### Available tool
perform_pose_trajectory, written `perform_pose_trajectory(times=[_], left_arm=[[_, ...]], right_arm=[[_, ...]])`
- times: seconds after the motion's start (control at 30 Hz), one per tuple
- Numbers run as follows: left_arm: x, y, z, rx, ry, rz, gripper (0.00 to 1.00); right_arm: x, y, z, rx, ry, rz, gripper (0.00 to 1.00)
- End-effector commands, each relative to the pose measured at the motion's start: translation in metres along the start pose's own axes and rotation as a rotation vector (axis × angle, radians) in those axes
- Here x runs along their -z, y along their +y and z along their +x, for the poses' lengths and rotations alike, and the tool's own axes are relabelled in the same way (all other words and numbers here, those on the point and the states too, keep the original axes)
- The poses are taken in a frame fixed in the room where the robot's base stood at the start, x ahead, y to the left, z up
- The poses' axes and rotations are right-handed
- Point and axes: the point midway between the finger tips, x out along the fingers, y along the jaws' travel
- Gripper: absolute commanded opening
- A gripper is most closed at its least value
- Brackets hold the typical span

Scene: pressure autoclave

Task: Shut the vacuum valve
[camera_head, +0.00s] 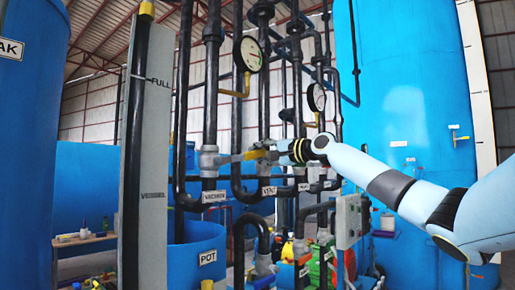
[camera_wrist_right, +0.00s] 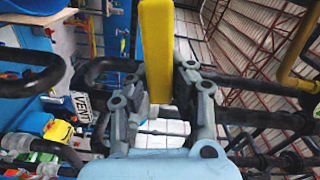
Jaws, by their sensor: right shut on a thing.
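The vacuum valve (camera_head: 208,161) is a grey body on a dark vertical pipe, just above the label "VACUUM" (camera_head: 214,196). Its yellow handle (camera_head: 246,155) points right, roughly level and across the pipe. My right gripper (camera_head: 269,151) is shut on the handle near its outer end. In the right wrist view, the yellow handle (camera_wrist_right: 157,45) stands between the two grey fingers of the gripper (camera_wrist_right: 160,92). The fingers hide part of the handle. My left gripper is not in view.
A "VENT" label (camera_head: 269,190) marks a pipe close to the right. Pressure gauges (camera_head: 251,54) hang above. A tall level board (camera_head: 155,130) stands left, and a blue pot (camera_head: 205,240) sits below. Dark pipes crowd around the gripper. A large blue tank (camera_head: 400,90) stands behind my right arm.

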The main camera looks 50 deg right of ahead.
Motion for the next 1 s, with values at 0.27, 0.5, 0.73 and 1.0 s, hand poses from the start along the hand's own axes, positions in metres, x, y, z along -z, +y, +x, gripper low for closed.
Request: perform_pose_trajectory(times=[0.27,0.5,0.73,1.0], left_arm=[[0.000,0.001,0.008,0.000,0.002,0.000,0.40],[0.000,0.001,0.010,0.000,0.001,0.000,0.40],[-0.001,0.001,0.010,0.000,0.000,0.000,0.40],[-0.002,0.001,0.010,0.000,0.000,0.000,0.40]], right_arm=[[-0.001,0.023,0.000,-0.006,0.001,0.154,0.00],[-0.003,0.030,0.000,-0.005,0.001,0.217,0.00],[-0.003,0.032,0.000,-0.006,0.000,0.234,0.00],[-0.004,0.033,0.000,-0.008,-0.001,0.236,0.19]])
